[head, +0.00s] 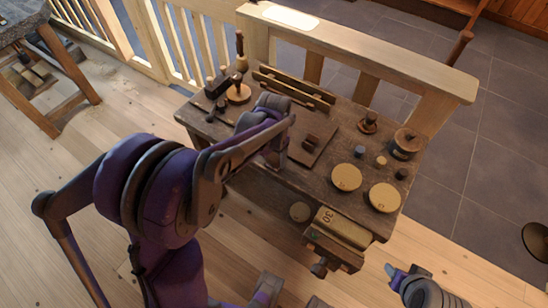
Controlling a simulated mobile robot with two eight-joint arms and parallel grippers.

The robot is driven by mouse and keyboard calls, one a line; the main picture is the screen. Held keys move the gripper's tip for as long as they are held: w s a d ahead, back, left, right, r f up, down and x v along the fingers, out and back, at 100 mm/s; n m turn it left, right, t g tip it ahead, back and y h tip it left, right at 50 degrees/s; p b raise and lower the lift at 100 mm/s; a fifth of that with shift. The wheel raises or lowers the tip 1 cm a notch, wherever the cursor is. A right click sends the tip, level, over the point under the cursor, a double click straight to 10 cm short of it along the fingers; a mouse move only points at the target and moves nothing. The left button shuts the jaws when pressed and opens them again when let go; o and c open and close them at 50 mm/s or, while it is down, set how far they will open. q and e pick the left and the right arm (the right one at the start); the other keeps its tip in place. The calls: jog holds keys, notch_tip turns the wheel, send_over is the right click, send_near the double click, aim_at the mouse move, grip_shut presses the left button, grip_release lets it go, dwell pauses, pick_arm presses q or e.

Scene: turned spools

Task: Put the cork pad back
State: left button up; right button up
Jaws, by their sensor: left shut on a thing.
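My left gripper (273,158) reaches down over the middle of the workbench (235,137), left of a dark board (298,157) with a brown block (312,142) on it. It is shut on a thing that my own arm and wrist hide. I cannot tell for certain which thing is the cork pad. Two round tan discs (346,177) (384,197) lie flat on the bench's right part.
Turned pieces (407,143) and small cylinders (380,161) stand at the right, tools (239,91) at the back left. A wooden railing (370,58) runs behind.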

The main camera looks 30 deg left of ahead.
aim_at(274, 157)
pick_arm(q)
jog(key=shift+f, duration=0.15)
jog(key=shift+f, duration=0.15)
jog(key=o, duration=1.3)
jog(key=shift+r, duration=0.3)
notch_tip(274, 157, up, 11)
jog(key=p, duration=0.2)
jog(key=s+d+f+t, duration=0.1)
jog(key=s+d+t, duration=0.1)
jog(key=s, duration=0.6)
jog(key=s+d+f+t, duration=0.2)
jog(key=s+d+t, duration=0.1)
jog(key=s, duration=0.6)
jog(key=shift+d+n, duration=0.4)
jog(key=shift+d, duration=0.45)
